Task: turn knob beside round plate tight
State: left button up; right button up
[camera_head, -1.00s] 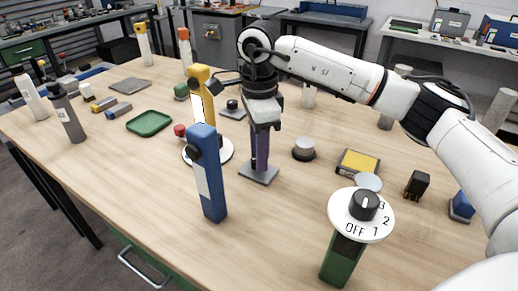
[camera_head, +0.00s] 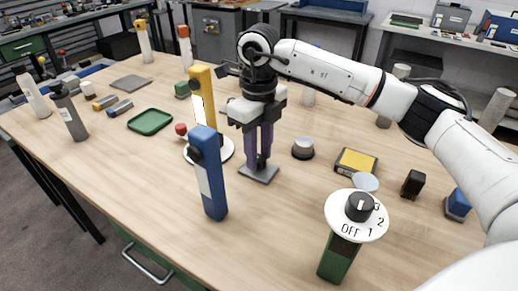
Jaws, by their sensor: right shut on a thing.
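My right gripper (camera_head: 259,160) points straight down with its two long dark purple fingers over a square grey base plate (camera_head: 260,175). The fingers are shut on the small knob on that plate, which they mostly hide. The round white plate (camera_head: 227,153) lies just left of it, with a yellow upright block (camera_head: 203,88) standing at it and a red ball-like knob (camera_head: 181,129) at its left edge. My left gripper is not in view.
A blue upright block (camera_head: 209,175) with a black side knob stands in front left of the gripper. A white numbered dial on a green post (camera_head: 341,258) stands front right. A grey round puck (camera_head: 303,148) and a yellow-topped box (camera_head: 357,162) are to the right. A green tray (camera_head: 150,121) lies left.

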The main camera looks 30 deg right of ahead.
jog(key=m, duration=0.3)
jog(key=shift+r+m+p, duration=0.1)
jog(key=shift+m+p, duration=0.25)
jog(key=shift+m, duration=0.05)
jog(key=m, duration=0.3)
jog(key=shift+m+p, duration=0.3)
jog(key=m+p, duration=0.1)
jog(key=m, duration=0.3)
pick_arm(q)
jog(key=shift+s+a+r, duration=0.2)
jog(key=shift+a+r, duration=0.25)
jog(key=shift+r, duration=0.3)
pick_arm(e)
jog(key=shift+w+m, duration=0.1)
jog(key=shift+m, duration=1.1)
jog(key=o, duration=1)
jog(key=shift+o, duration=0.2)
